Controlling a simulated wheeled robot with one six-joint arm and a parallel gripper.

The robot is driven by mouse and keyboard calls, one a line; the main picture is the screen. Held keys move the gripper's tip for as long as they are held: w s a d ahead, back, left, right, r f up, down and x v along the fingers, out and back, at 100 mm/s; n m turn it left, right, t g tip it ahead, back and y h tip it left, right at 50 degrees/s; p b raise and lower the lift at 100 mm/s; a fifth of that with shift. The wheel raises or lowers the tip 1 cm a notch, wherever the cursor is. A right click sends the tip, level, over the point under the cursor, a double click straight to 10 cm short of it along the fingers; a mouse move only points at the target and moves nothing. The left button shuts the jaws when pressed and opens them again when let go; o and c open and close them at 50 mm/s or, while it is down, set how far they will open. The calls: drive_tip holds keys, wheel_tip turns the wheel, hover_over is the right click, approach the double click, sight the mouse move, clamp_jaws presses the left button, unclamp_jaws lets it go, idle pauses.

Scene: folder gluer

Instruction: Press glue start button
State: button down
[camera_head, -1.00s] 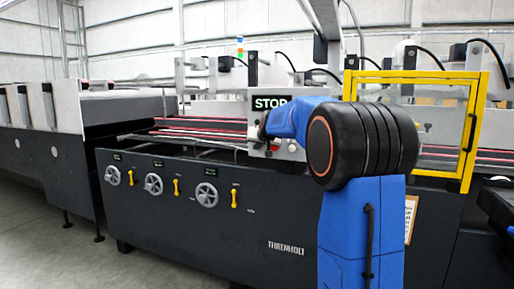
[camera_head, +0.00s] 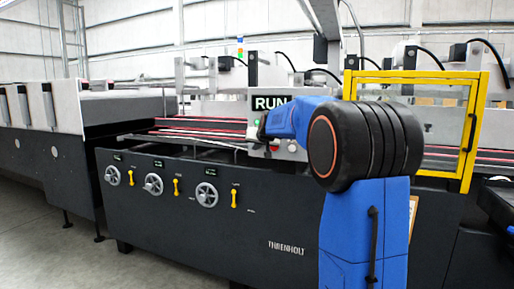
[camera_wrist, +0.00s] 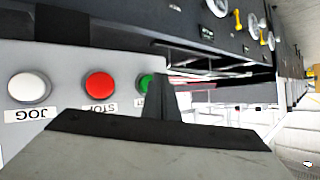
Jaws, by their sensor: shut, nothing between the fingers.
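The green button (camera_wrist: 146,85) is at the right end of a row on a grey control panel (camera_wrist: 60,62) in the wrist view. Its label is mostly covered. My gripper (camera_wrist: 161,88) is shut and empty, its tip overlapping the right side of the green button; I cannot tell from this angle whether it touches. My arm covers part of that panel.
A red STOP button (camera_wrist: 99,85) and a white JOG button (camera_wrist: 29,88) sit beside the green one. In the head view a yellow-framed guard (camera_head: 467,150) stands right of the panel. Handwheels (camera_head: 205,195) and yellow levers line the dark machine front below.

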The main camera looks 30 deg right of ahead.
drive_tip(key=shift+s+a, duration=0.15)
drive_tip(key=shift+a, duration=0.05)
drive_tip(key=shift+s+a, duration=0.8)
drive_tip(key=shift+a, duration=0.2)
drive_tip(key=shift+s+a, duration=0.75)
drive_tip(key=shift+a, duration=0.25)
drive_tip(key=s+a+f+n+g+y, duration=0.15)
drive_tip(key=s+a+f, duration=0.4)
drive_tip(key=s, duration=0.65)
drive_tip(key=s+a+f+n+g, duration=0.15)
drive_tip(key=s+a+f, duration=0.45)
drive_tip(key=s, duration=0.6)
drive_tip(key=s+a+f+n+g+y, duration=0.15)
drive_tip(key=s+a+f, duration=0.25)
drive_tip(key=s+a, duration=0.55)
drive_tip(key=s+f+g, duration=0.1)
drive_tip(key=s+f, duration=0.3)
drive_tip(key=s, duration=0.4)
drive_tip(key=s+f+n+g, duration=0.1)
drive_tip(key=s+f, duration=0.4)
drive_tip(key=s, duration=0.4)
drive_tip(key=shift+f+g, duration=0.15)
drive_tip(key=shift+g, duration=0.2)
